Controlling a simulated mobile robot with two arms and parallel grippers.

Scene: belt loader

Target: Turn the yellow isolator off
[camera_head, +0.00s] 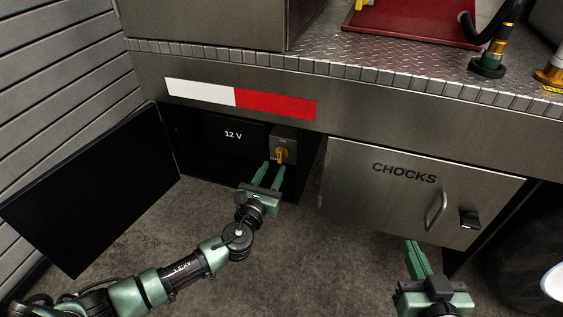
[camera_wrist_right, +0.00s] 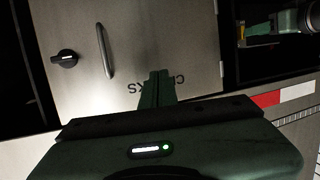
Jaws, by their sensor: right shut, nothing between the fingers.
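The yellow isolator (camera_head: 281,154) is a rotary handle on a grey box inside the open compartment, right of a black box marked 12 V (camera_head: 232,133). My left gripper (camera_head: 271,173) reaches into the compartment mouth with its fingers apart, just below and in front of the isolator. Nothing shows between its fingers. I cannot tell whether a finger touches the handle. My right gripper (camera_head: 415,250) is shut and empty, in front of the lower part of the CHOCKS door. Its closed fingers also show in the right wrist view (camera_wrist_right: 156,88).
The compartment's black door (camera_head: 92,190) hangs open at the left. The closed CHOCKS door (camera_head: 375,205) has a bar handle (camera_head: 436,211) and a black latch (camera_head: 469,218). A tread-plate deck (camera_head: 400,65) runs above. Grey floor lies open between my arms.

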